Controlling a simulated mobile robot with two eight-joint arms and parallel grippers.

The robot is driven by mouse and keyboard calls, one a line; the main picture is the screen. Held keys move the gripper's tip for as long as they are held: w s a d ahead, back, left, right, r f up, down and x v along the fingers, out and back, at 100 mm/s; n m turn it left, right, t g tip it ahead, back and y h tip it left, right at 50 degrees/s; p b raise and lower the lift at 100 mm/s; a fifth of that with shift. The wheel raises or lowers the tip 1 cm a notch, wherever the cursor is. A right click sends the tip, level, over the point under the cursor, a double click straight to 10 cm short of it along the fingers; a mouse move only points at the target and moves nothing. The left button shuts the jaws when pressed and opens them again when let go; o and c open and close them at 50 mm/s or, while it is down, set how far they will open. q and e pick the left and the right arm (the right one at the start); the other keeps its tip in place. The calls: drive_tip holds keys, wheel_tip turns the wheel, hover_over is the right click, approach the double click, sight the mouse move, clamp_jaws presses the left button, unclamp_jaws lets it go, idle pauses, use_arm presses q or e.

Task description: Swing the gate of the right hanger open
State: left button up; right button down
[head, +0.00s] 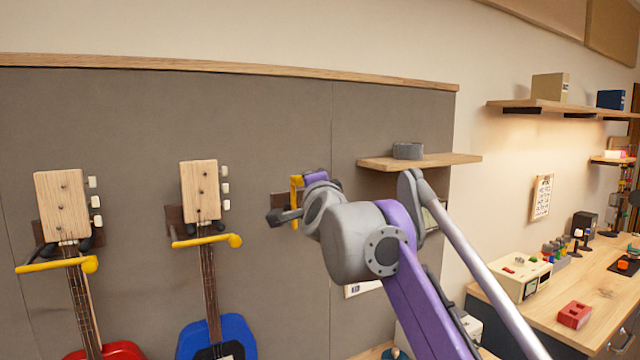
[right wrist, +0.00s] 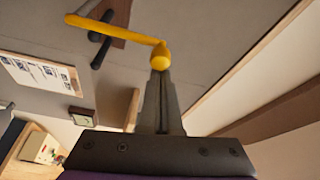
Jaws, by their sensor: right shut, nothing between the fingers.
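The right hanger (head: 278,203) is on the grey wall panel, with a brown plate and dark prongs. No guitar hangs on it. Its yellow gate (head: 295,188) looks upright in the head view, partly hidden by my right arm. The right wrist view shows the gate (right wrist: 115,29) as a yellow bar with a round knob (right wrist: 160,55) at its end. My right gripper (right wrist: 160,78) is shut and empty. Its fingertips are right at the knob; I cannot tell whether they touch. In the head view my wrist hides the fingers. My left gripper is not in view.
A red guitar (head: 107,351) and a blue guitar (head: 218,335) hang to the left, yellow gates across their necks. A small wooden shelf (head: 430,161) with a grey object (head: 407,151) is right of the hanger. A workbench (head: 600,315) stands at the right.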

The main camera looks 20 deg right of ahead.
drive_tip(key=a+n, duration=0.2)
drive_tip(key=shift+s+a+n+t, duration=0.1)
drive_tip(key=shift+a+n+t, duration=0.1)
drive_tip(key=shift+n+t, duration=0.1)
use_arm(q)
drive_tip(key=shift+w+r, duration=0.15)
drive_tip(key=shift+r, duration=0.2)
use_arm(e)
drive_tip(key=shift+a+f+n+t+y, duration=0.2)
drive_tip(key=shift+a+n+t+y, duration=0.2)
drive_tip(key=shift+a+n, duration=0.6)
drive_tip(key=shift+s, duration=0.1)
use_arm(q)
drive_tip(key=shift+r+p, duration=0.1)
drive_tip(key=shift+p, duration=0.2)
use_arm(e)
drive_tip(key=shift+d, duration=0.1)
